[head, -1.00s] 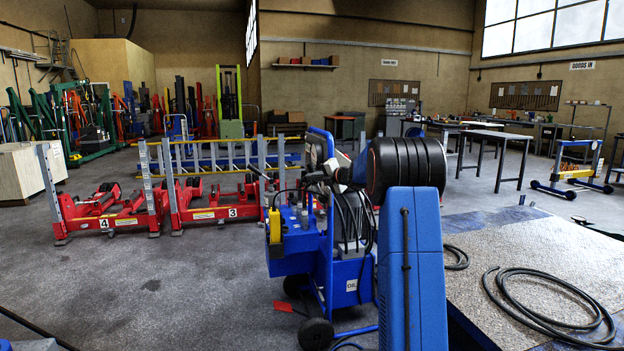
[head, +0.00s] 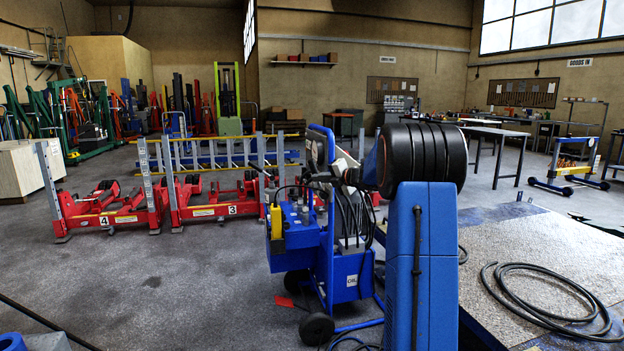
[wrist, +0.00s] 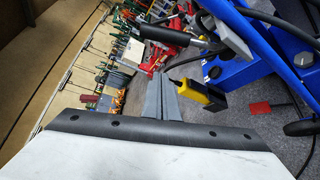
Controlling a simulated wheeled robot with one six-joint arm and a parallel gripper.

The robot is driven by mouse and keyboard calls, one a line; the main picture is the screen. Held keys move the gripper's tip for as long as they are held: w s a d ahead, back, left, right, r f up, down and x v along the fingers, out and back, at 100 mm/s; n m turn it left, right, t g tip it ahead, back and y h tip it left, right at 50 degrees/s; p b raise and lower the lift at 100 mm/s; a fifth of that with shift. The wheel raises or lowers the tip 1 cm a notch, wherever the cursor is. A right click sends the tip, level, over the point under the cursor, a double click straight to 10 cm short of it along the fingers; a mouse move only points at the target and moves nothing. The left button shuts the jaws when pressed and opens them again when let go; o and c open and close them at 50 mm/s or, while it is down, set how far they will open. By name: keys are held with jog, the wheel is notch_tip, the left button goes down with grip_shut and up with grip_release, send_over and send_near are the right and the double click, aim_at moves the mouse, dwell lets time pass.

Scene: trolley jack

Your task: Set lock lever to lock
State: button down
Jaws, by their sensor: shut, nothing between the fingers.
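A blue wheeled jack unit (head: 346,265) with an OIL label stands left of my arm. In the wrist view, a black cylindrical grip on a bright metal rod (wrist: 172,37) lies near its blue frame (wrist: 282,32). I cannot tell for certain which part is the lock lever. A yellow and black block (wrist: 200,93) is on the unit's side; it also shows in the head view (head: 277,223). My gripper (wrist: 160,78) is shut and empty, its grey fingers left of the yellow block, apparently apart from it. My arm hides part of the unit in the head view.
A metal-topped table (head: 570,262) with a coiled black hose (head: 545,310) stands at right. Red lifting frames (head: 215,205) stand behind left. A red plate (head: 284,300) is low beside the unit. Cables hang on the unit.

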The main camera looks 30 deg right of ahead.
jog(key=shift+v, duration=1.15)
